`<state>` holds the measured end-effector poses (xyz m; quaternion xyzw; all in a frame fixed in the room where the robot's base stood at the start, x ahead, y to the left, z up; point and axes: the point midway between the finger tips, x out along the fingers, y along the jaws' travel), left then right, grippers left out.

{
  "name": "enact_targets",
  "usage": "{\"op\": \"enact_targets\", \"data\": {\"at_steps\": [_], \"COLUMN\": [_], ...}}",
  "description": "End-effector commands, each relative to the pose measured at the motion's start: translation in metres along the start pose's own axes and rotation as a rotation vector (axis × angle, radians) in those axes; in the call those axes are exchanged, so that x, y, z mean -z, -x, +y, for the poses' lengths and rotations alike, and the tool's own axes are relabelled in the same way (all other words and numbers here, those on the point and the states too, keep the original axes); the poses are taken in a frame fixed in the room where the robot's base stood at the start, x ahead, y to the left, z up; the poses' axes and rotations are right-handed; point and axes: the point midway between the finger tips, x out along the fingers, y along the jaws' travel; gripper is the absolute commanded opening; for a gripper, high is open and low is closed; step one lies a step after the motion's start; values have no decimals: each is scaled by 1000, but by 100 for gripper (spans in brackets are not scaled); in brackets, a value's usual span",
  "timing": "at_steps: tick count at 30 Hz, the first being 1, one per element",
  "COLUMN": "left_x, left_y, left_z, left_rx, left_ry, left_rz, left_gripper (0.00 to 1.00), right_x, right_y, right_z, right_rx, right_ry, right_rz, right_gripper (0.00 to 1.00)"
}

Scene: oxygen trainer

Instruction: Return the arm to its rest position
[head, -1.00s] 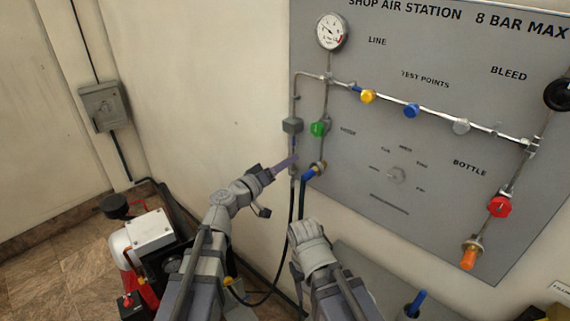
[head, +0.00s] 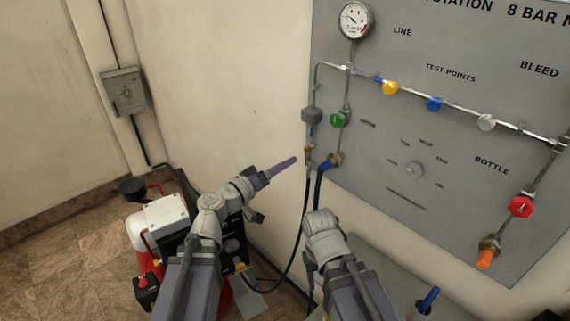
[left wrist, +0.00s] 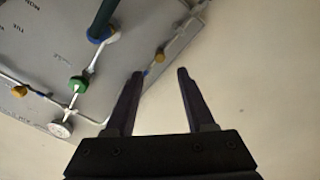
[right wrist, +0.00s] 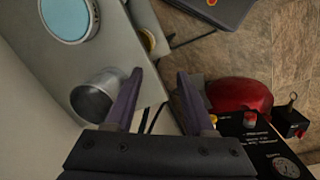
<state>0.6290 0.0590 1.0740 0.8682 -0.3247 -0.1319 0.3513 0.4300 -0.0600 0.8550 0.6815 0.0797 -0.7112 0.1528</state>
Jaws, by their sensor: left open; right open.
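My left gripper (head: 277,169) is in front of the wall, left of the hose fittings at the panel's lower left edge. In the left wrist view its two fingers (left wrist: 158,80) are apart with nothing between them. My right arm comes up the lower middle of the head view, and its fingers are hidden there behind its wrist. In the right wrist view the right gripper (right wrist: 158,85) is open and empty, above a grey surface with a metal cup (right wrist: 96,95).
The grey air station panel (head: 450,230) carries a gauge (head: 354,20), a green knob (head: 337,120) and a red knob (head: 521,207). A dark hose (head: 300,235) hangs from the fittings. A red compressor (right wrist: 235,100) stands on the floor. A switch box (head: 124,92) is on the wall.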

Motion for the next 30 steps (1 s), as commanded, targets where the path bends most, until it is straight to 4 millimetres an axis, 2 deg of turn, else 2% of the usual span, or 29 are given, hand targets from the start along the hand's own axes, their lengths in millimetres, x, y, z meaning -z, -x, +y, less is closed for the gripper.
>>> {"op": "enact_targets", "data": {"at_steps": [7, 10, 14, 17, 21, 24, 30], "left_x": [-1, -11, -49, -90, -138, -159, -170], "left_y": [0, -1, 0, 10, 42, 72, 133], "left_z": [0, -1, -11, -28, -63, -89, -128], "left_rx": [0, 8, 55, 138, 319, 480, 799], "left_ry": [-1, -10, -41, -62, -76, -78, -77], "left_rz": [-3, -47, -219, -412, -671, -824, -1014], "left_gripper": [54, 54, 54, 54, 54, 54, 54], "right_x": [0, 0, 0, 0, 0, 0, 0], "right_y": [0, 0, 0, 0, 0, 0, 0], "right_z": [0, 0, 0, 0, 0, 0, 0], "right_rx": [0, 0, 0, 0, 0, 0, 0], "right_ry": [0, 0, 0, 0, 0, 0, 0], "right_rz": [0, 0, 0, 0, 0, 0, 0], "right_gripper": [54, 54, 54, 54, 54, 54, 54]}}
